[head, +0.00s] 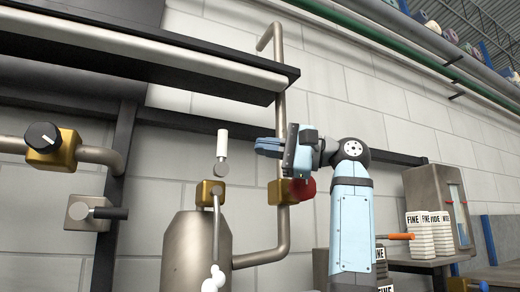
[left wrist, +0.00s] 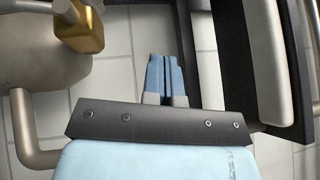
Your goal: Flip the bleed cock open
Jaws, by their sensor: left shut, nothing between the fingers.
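The bleed cock appears to be the small brass valve (head: 210,194) on top of the grey vessel, though no label confirms this. A lever with a white handle (head: 222,144) stands nearly upright above it, with a grey lower end. My left gripper (head: 262,147) is shut and empty. The shut fingers also show in the left wrist view (left wrist: 165,76), against the wall. My right gripper is not in view.
A brass valve with a red knob (head: 300,190) sits close below my left gripper. A vertical pipe (head: 282,228) runs beside the vessel (head: 190,250). At left are a black-knobbed brass valve (head: 52,148) and a grey block with a dark lever (head: 88,213). A beam (head: 200,60) hangs above.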

